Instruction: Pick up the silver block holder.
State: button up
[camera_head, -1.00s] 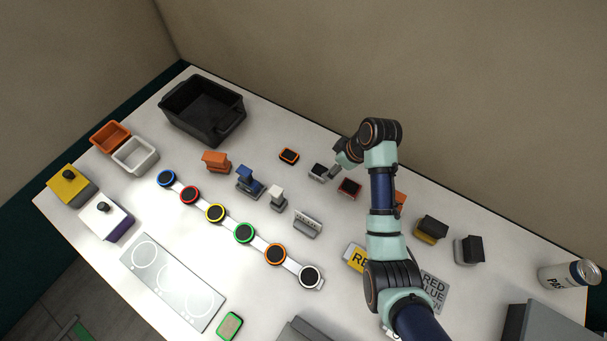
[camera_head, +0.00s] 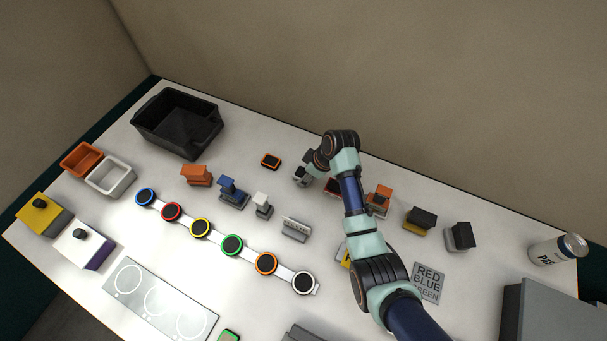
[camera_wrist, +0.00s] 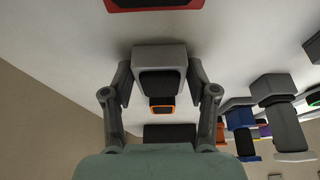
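The silver block holder (camera_wrist: 160,58) is a grey block with a black face. In the wrist view it stands between the two fingers of my gripper (camera_wrist: 160,80), one finger close along each side. Any gap between fingers and block is too small to judge clearly. In the head view my gripper (camera_head: 303,178) is down at the holder's place on the table and mostly hides it. The fingers look spread, and no firm grip on the holder is visible.
An orange-rimmed black piece (camera_head: 271,161) lies behind to the left. A red-rimmed piece (camera_head: 331,188) is close on the right, partly behind my arm. A black bin (camera_head: 178,122) is at the back left.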

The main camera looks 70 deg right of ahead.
jog(key=c, duration=0.8)
jog(key=shift+o, duration=0.2)
notch_tip(320, 180, up, 20)
jog(key=p, duration=0.3)
